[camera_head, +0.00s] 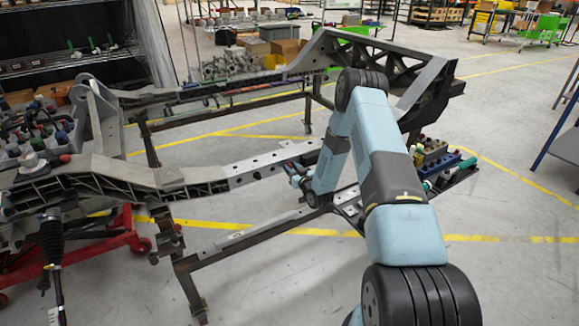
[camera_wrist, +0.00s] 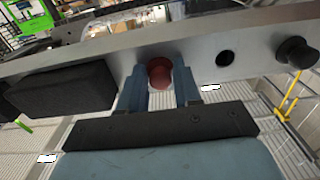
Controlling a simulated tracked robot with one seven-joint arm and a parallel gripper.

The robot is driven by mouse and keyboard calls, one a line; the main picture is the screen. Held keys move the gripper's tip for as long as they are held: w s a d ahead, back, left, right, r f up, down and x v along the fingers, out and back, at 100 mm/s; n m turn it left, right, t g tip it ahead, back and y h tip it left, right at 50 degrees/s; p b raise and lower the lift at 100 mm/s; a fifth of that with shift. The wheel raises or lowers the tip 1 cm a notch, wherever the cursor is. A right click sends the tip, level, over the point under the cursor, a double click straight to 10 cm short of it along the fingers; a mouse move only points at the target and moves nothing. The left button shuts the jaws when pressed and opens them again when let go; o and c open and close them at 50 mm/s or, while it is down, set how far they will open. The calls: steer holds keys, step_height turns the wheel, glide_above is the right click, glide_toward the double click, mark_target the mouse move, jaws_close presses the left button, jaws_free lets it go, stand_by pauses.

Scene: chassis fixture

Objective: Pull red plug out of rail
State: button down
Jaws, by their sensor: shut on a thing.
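The red plug (camera_wrist: 160,72) is a rounded red knob on the face of the grey metal rail (camera_wrist: 205,50) in the wrist view. My gripper (camera_wrist: 161,80) has its two blue fingers on either side of the plug and is shut on it. The plug appears to be at the rail; how deep it sits is hidden. In the head view, the rail (camera_head: 255,167) is part of a long chassis frame, and my gripper (camera_head: 292,172) is at its side. The plug cannot be made out clearly there.
In the wrist view, an open round hole (camera_wrist: 223,58) and a black knob (camera_wrist: 297,52) are on the rail to the right. A black block (camera_wrist: 62,90) is at the left. A tray of coloured parts (camera_head: 432,160) stands right of my arm in the head view.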

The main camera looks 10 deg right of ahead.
steer(key=shift+r, duration=0.1)
steer(key=shift+v, duration=2.45)
